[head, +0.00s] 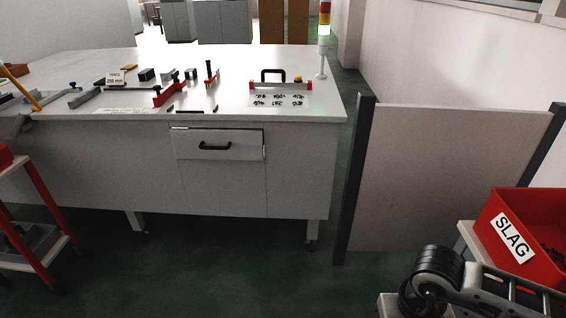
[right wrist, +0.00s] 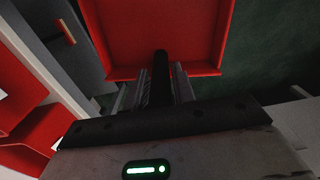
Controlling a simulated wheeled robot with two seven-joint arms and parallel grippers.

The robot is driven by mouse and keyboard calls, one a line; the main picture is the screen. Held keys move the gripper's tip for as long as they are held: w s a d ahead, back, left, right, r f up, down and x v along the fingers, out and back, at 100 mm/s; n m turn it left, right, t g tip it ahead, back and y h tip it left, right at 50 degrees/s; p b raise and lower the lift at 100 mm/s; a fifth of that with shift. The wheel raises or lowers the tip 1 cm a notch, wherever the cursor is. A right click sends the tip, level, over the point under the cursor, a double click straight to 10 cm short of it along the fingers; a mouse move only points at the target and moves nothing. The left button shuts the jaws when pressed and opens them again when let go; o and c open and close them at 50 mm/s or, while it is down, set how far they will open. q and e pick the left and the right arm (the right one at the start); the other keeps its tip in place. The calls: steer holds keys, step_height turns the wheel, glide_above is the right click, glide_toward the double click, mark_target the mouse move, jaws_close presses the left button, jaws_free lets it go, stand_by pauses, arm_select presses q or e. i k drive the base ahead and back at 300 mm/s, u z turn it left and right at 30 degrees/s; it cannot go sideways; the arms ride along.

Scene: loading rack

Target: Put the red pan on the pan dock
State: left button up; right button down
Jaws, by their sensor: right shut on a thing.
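The red pan (right wrist: 155,35) shows at the top of the right wrist view, a shallow square tray with raised edges. Its inside looks empty. My right gripper (right wrist: 159,85) is shut on the pan's black handle (right wrist: 160,66), which runs between the two fingers. In the head view, only part of my right arm shows at the bottom right; the pan and right gripper are outside that picture. My left gripper is not seen. I cannot pick out the pan dock with certainty in either view.
A white workbench (head: 225,113) holds a red-ended fixture (head: 280,86), several small parts and a signal light (head: 324,30). A grey panel (head: 447,180) stands to its right. A red SLAG bin (head: 530,225) is at lower right, a red-framed cart (head: 48,208) at left. Green floor lies between.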

mark_target(196, 105)
steer(key=u, duration=1)
steer(key=i, duration=0.95)
steer(key=u, duration=0.75)
steer(key=i, duration=1.55)
steer(key=z, duration=0.65)
